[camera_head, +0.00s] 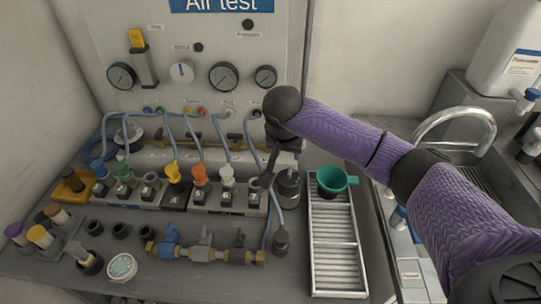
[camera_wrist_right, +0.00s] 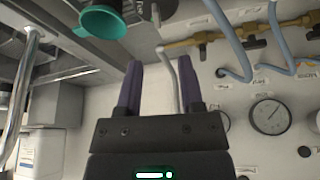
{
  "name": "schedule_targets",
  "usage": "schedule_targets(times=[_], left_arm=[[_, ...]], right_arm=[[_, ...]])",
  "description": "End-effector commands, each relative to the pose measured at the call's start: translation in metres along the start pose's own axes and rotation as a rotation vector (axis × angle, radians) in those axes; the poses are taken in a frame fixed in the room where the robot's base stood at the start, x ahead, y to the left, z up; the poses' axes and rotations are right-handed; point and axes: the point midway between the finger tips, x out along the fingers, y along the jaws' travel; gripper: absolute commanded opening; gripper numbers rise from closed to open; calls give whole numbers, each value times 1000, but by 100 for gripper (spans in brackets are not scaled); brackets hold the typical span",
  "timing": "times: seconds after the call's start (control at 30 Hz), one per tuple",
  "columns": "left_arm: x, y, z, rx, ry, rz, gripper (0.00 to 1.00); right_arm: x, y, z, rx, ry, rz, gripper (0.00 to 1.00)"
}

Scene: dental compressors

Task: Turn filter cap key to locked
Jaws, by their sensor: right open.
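My right gripper (camera_head: 274,168) reaches down in front of the test panel, above the right end of the valve row. It also shows in the right wrist view (camera_wrist_right: 161,75), with its two dark purple fingers apart and nothing clearly held between them. A grey metal canister (camera_head: 289,191) stands just under and right of the fingers, its top partly hidden by the gripper. I cannot make out for sure which part is the filter cap key, nor its position. My left gripper is not in view.
A teal cup (camera_head: 332,180) sits on the ribbed metal tray (camera_head: 338,250) right of the canister. Numbered valve blocks with coloured knobs and blue hoses fill the left. A brass valve manifold (camera_head: 205,252) lies in front. A sink tap (camera_head: 462,113) stands at right.

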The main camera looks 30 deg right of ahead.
Motion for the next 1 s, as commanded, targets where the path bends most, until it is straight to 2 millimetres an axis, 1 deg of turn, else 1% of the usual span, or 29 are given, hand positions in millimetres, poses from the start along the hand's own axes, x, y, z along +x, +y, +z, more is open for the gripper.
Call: schedule_targets(times=[0.2, 0.3, 0.4, 0.5, 0.73, 0.77, 0.8, 0.87, 0.9, 0.97, 1.0], left_arm=[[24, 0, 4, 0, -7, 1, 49], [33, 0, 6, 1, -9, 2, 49], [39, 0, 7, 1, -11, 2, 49], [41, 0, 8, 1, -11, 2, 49], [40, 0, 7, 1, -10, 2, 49], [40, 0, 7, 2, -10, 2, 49], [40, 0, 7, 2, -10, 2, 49], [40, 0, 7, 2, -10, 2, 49], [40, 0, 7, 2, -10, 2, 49], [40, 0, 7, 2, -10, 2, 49], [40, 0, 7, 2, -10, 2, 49]], right_arm=[[54, 1, 3, 2, -3, 5, 49], [76, 0, 3, -1, -2, 3, 49], [90, 0, 3, -1, -2, 2, 49], [96, 0, 2, -3, -1, 1, 49], [96, 0, 1, -4, 0, -1, 49], [96, 0, 1, -4, 0, -1, 46], [96, 0, 1, -4, 0, -1, 38], [96, 0, 1, -4, 0, -1, 25], [96, 0, 1, -4, 0, -1, 17], [96, 0, 1, -4, 0, -1, 4], [96, 0, 1, -4, 0, -1, 0]])
